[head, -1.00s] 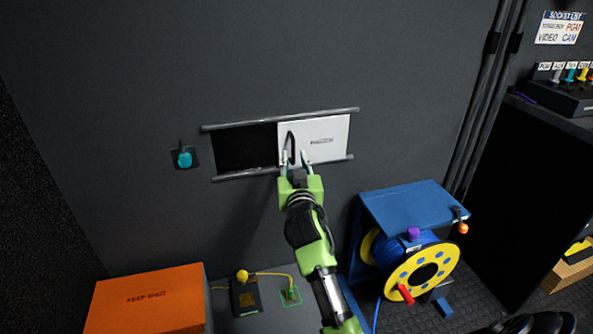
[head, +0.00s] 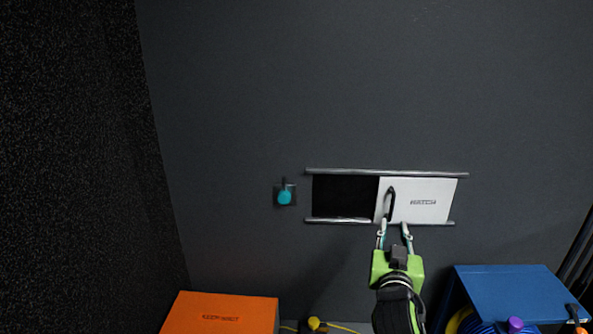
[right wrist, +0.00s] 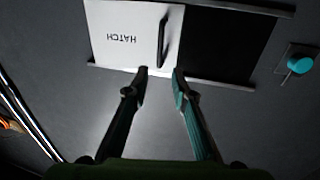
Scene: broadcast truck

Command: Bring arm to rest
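My right gripper (head: 393,231) is open and empty, just below the hatch handle in the head view. Its two fingers stand apart in the right wrist view (right wrist: 159,75), with the handle beyond their tips. The white sliding hatch panel (head: 425,202) sits at the right of its rails, and the dark opening (head: 345,197) shows at the left. The dark handle (head: 390,203) is on the panel's left edge. In the right wrist view the panel (right wrist: 125,35) appears upside down. My left gripper is not in view.
A teal knob (head: 284,197) is on the wall left of the hatch. An orange box (head: 222,314) stands below at the left, and a blue stand (head: 510,290) with a reel at the lower right. A yellow knob (head: 315,324) shows between them.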

